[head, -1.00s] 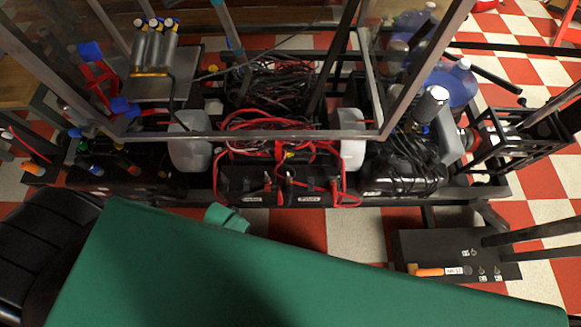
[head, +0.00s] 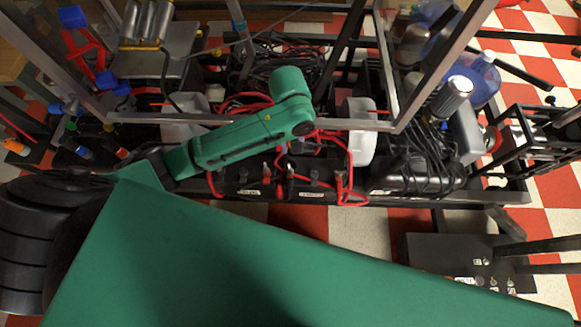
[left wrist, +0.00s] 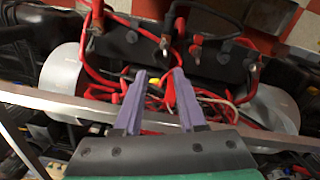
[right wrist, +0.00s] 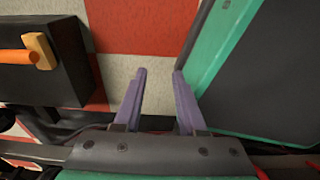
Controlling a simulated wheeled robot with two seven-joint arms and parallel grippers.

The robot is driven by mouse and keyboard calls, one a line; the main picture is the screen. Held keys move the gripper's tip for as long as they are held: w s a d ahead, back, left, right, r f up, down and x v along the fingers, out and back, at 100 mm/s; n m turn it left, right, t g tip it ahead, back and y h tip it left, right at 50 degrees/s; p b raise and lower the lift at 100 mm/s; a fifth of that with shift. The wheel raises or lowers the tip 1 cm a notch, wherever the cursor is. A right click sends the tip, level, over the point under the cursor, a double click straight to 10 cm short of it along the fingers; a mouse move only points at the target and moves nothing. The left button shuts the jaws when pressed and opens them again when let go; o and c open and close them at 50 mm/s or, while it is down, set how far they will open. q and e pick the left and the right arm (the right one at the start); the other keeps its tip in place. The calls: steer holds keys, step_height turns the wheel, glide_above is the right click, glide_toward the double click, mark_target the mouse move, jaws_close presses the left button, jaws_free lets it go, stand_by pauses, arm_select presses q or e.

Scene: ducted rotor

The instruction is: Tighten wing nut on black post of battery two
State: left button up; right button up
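Two black batteries sit side by side in the frame in the head view, a left one (head: 240,180) and a right one (head: 318,184). Their front labels are too small to read. They also show in the left wrist view (left wrist: 130,52), with cable ends and posts on top. My left gripper (left wrist: 160,74) is open and empty, with purple fingers pointing toward the batteries above a tangle of red cables. My right gripper (right wrist: 159,74) is open and empty over the floor; it is not in the head view.
A metal frame bar (head: 240,120) crosses beside the batteries and runs under the left gripper (left wrist: 60,105). A black box (right wrist: 35,75) with an orange-handled tool (right wrist: 20,57) lies left in the right wrist view.

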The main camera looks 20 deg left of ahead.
arm_select(q)
steer(key=b, duration=0.3)
glide_above(290, 168)
step_height(290, 168, down, 10)
steer(key=shift+f, duration=0.1)
step_height(290, 168, down, 4)
steer(key=shift+f+b, duration=0.1)
steer(key=shift+b, duration=0.5)
jaws_close()
arm_select(e)
steer(key=w+f, duration=0.3)
steer(key=shift+a, duration=0.2)
